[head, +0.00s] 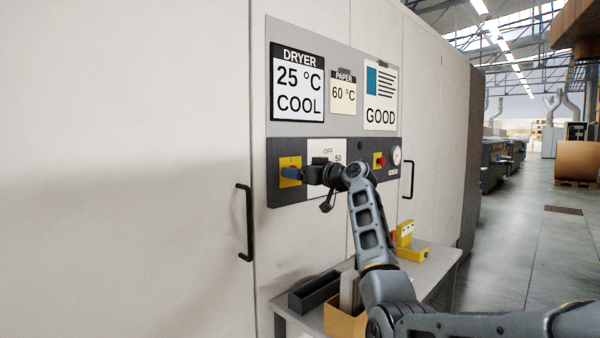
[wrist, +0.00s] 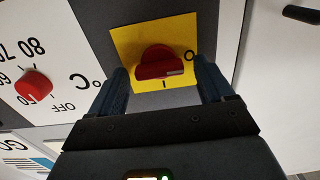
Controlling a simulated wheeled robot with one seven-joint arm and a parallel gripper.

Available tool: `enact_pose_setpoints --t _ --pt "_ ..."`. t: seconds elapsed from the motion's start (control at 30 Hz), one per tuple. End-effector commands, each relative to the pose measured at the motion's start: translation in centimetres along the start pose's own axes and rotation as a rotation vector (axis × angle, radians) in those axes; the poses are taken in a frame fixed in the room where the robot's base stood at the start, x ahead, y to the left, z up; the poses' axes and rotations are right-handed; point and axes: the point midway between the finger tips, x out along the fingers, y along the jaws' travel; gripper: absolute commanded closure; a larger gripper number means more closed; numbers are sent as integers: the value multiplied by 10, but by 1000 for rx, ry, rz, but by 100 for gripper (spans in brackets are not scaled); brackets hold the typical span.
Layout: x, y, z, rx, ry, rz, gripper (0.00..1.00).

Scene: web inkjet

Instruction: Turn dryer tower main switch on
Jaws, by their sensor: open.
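The main switch is a red rotary knob (wrist: 155,66) on a yellow plate (wrist: 128,38) in the wrist view. Its grip bar lies roughly crosswise in that picture, with its pale mark at the right end, on the side of the O; the I is below it. In the head view the yellow plate (head: 290,161) is at the left of the dark control strip, with the knob hidden behind my fingers. My gripper (head: 297,173) is open at the plate. In the wrist view my gripper (wrist: 164,88) has its blue fingers on either side of the knob, apart from it.
Beside the switch is a temperature dial (wrist: 34,86) with a red knob. Farther right are a red button (head: 379,160) and a gauge (head: 397,155). Displays above read DRYER 25 °C COOL, PAPER 60 °C and GOOD. A bench (head: 440,262) with boxes stands below; black door handles (head: 245,222) stick out.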

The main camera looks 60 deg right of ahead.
Motion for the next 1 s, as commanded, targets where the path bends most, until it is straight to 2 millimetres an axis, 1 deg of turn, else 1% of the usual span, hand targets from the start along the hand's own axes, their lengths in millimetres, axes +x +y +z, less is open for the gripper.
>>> enact_pose_setpoints --t 0.07,0.63,0.83,1.0 --pt "0 0 0 0 0 0 20" --pt "0 0 0 0 0 0 75" --pt "0 0 0 12 -1 0 75" --pt "0 0 -1 64 -1 0 75"
